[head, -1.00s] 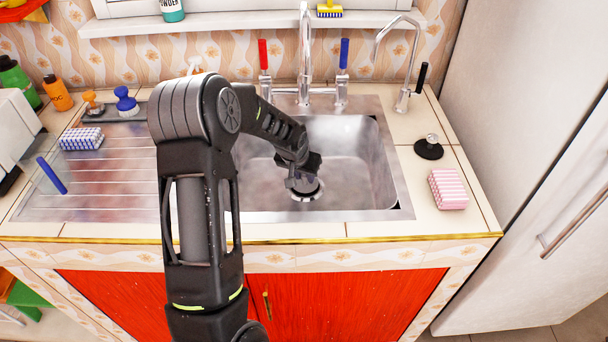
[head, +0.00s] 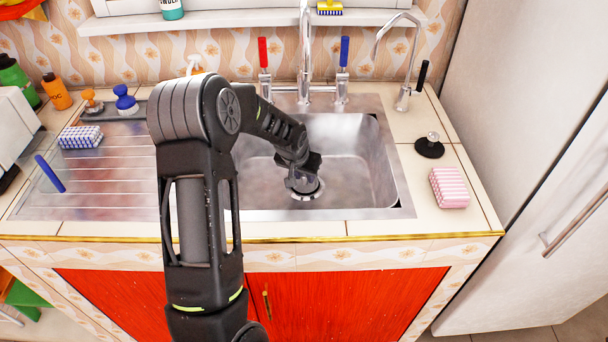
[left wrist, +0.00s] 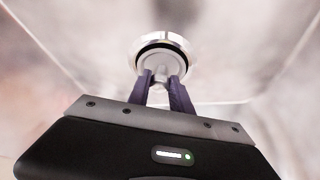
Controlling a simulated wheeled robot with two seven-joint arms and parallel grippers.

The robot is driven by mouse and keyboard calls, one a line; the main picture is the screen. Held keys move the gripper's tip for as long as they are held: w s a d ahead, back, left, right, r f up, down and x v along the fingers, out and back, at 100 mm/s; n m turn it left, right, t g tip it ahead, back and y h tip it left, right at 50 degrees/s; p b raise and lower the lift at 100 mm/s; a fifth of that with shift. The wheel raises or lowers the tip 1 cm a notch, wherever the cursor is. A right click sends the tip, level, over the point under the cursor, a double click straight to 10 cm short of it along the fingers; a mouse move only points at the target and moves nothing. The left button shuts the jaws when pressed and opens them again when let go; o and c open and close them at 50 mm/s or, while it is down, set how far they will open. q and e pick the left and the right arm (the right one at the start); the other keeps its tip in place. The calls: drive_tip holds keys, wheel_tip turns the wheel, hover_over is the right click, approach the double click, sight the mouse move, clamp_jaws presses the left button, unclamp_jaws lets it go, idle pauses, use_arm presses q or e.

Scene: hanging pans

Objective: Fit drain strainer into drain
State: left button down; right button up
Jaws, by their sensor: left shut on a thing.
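The drain (head: 306,195) is a round metal ring with a dark inner edge in the floor of the steel sink (head: 365,170). It also shows in the left wrist view (left wrist: 184,49). My left gripper (head: 303,183) reaches down into the sink over the drain. In the left wrist view its two purple fingers (left wrist: 162,88) are shut on the stem of the pale grey drain strainer (left wrist: 156,62). The strainer appears within the drain ring, with a dark band around part of it. I cannot tell whether it is seated or slightly above. My right gripper is not in view.
The tall tap (head: 305,50) and its red and blue handles rise behind the sink. A black stopper with a shiny knob (head: 430,147) and a pink striped sponge (head: 449,187) lie on the right counter. The ribbed drainboard (head: 110,185) is left of my arm.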

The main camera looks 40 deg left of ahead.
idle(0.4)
use_arm(q)
drive_tip(key=c, duration=1.1)
unclamp_jaws()
drive_tip(key=v, duration=0.7)
drive_tip(key=shift+s+r+b, duration=0.25)
drive_tip(key=shift+r+b, duration=0.05)
drive_tip(key=shift+b, duration=0.05)
